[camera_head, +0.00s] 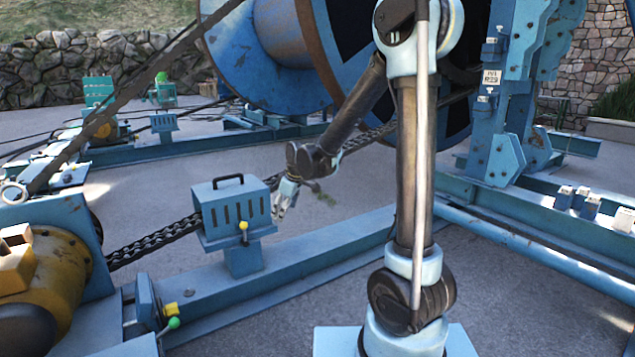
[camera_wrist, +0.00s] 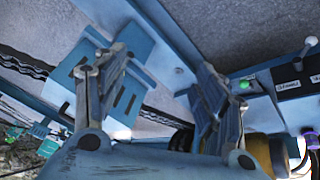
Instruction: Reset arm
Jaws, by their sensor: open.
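My arm stands in the middle of the head view, and my gripper (camera_head: 283,200) hangs down beside the right side of a blue slotted box (camera_head: 232,207) with a black handle and a yellow-knobbed lever. In the wrist view my gripper (camera_wrist: 155,85) shows two worn blue-grey fingers spread apart with nothing between them. The blue box (camera_wrist: 105,85) appears behind the left finger, partly hidden by it. The gripper looks apart from the box, though the exact gap is hard to tell.
A large blue cable reel (camera_head: 290,45) stands behind my arm. A yellow motor (camera_head: 60,265) is at the lower left, with a chain (camera_head: 155,240) running to the box. A green-knobbed lever (camera_head: 172,324) stands at the front. Blue rails (camera_head: 330,240) cross the paved ground; pavement behind the gripper is open.

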